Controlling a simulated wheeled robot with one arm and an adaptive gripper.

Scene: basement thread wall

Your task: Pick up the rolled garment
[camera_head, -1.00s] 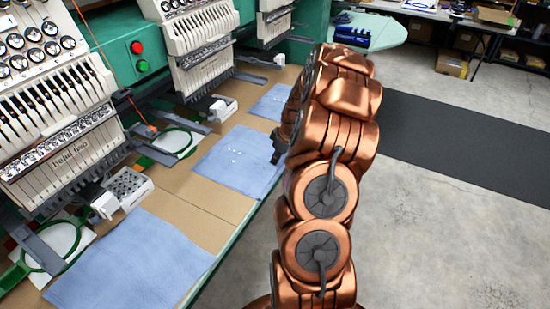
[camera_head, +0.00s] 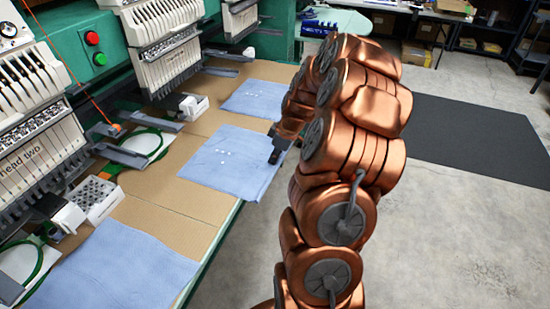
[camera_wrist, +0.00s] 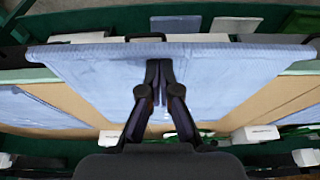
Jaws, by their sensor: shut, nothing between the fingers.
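Light blue cloths lie flat on the machine table: a front one (camera_head: 120,265), a middle one (camera_head: 225,165) and a back one (camera_head: 255,97). None is clearly rolled in the head view. My gripper (camera_head: 275,155) is at the right edge of the middle cloth; part of it is hidden by my arm. In the wrist view, my gripper (camera_wrist: 158,65) is shut and empty in front of a wide blue cloth (camera_wrist: 90,75). This cloth has a thick, ribbed band along its far edge, which may be a roll or fold. I cannot tell whether the fingertips touch it.
Embroidery machine heads (camera_head: 160,35) stand along the left of the tan table (camera_head: 175,205). Green hoops (camera_head: 140,145) and white boxes (camera_head: 193,105) sit beneath them. A pale green board (camera_head: 345,22) with dark blue items is behind. The floor (camera_head: 455,240) at right is open.

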